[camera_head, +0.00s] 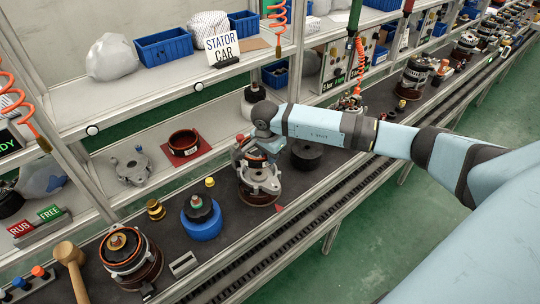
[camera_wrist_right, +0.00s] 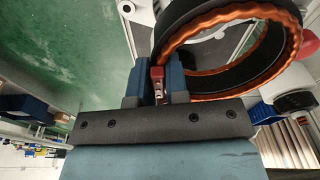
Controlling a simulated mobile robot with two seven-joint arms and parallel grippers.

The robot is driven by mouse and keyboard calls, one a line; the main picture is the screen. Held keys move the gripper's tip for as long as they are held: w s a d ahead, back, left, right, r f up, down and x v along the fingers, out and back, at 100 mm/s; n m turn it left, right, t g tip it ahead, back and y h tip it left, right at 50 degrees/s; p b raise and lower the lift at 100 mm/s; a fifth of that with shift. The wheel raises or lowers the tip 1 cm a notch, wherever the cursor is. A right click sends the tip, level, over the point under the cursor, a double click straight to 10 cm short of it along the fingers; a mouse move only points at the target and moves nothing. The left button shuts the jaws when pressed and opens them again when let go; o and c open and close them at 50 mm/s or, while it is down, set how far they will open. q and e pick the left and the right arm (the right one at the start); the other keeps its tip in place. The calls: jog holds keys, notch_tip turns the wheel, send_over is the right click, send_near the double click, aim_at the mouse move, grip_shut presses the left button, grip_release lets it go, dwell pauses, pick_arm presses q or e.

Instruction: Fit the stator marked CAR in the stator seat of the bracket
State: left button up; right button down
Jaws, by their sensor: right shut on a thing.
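My right gripper (camera_head: 262,148) is over the middle of the bench, next to a grey metal bracket (camera_head: 262,181). In the right wrist view the gripper (camera_wrist_right: 158,78) is shut on a small red part at the edge of a stator ring (camera_wrist_right: 205,28). The ring has a black outside and copper windings inside. In the head view the held stator is mostly hidden by the gripper and bracket, and I cannot tell whether it touches a seat. A sign reading STATOR CAR (camera_head: 222,47) stands on the upper shelf. My left gripper is not in view.
A dark ring (camera_head: 184,138) lies on a red mat on the shelf behind. Another grey bracket (camera_head: 131,168) lies left of it. A blue round holder (camera_head: 203,222), a stator assembly (camera_head: 127,255) and a mallet (camera_head: 69,257) stand front left. A dark round part (camera_head: 306,153) is right.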

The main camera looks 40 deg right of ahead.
jog(key=shift+f+b, duration=2)
jog(key=shift+f, duration=0.55)
jog(key=shift+b, duration=0.6)
jog(key=shift+f+b, duration=0.95)
jog(key=shift+f, duration=0.2)
dwell(0.4)
jog(key=c, duration=1.1)
grip_release()
jog(key=shift+o, duration=0.2)
jog(key=shift+s+f, duration=0.15)
jog(key=r, duration=0.4)
jog(key=a+r+b, duration=0.1)
jog(key=r, duration=0.9)
jog(key=shift+s+a+b, duration=0.2)
jog(key=shift+a+b, duration=0.1)
jog(key=shift+a, duration=0.05)
